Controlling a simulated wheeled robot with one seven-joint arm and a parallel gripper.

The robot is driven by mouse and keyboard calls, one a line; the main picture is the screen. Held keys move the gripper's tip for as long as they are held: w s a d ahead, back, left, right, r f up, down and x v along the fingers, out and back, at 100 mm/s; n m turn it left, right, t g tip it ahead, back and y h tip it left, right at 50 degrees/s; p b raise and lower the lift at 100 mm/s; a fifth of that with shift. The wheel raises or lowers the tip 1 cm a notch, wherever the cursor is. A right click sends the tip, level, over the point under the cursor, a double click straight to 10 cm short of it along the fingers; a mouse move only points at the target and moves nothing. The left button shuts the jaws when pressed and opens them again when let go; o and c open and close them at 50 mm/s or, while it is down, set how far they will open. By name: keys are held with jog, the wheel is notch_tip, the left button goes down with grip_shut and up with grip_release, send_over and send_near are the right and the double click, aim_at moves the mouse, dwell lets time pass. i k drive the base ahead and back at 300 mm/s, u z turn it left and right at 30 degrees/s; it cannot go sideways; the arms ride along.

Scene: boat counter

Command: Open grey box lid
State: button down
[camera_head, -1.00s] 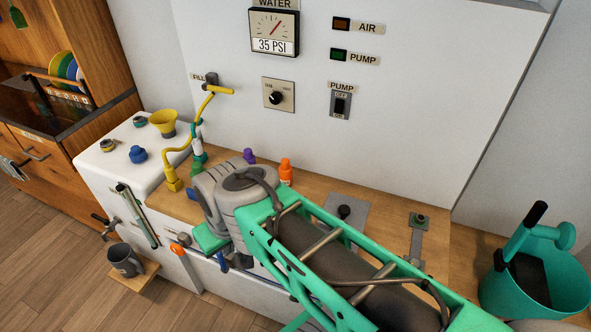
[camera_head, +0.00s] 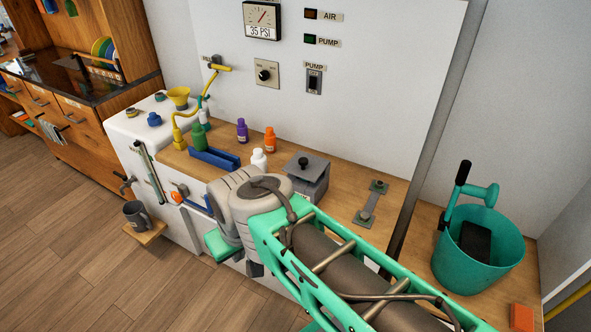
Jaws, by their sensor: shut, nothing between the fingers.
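The grey box (camera_head: 310,189) stands on the wooden counter, just beyond my arm near the middle of the head view. Its flat grey lid (camera_head: 317,167) has a dark round knob and lies on top of the box. The lid looks shut. The lower front of the box is partly hidden by my arm. My arm's grey joint and green links are in front and to the left of the box.
A white bottle (camera_head: 259,160), an orange bottle (camera_head: 270,140), a purple bottle (camera_head: 242,130) and a blue tray (camera_head: 213,158) stand left of the box. A teal bucket (camera_head: 478,254) stands at far right.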

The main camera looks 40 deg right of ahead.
aim_at(308, 167)
jog(key=u, duration=0.7)
jog(key=i, duration=0.75)
jog(key=z, duration=2.35)
jog(key=i, duration=0.5)
jog(key=k, duration=0.5)
jog(key=z, duration=0.35)
jog(key=i, duration=0.45)
jog(key=u, duration=2.55)
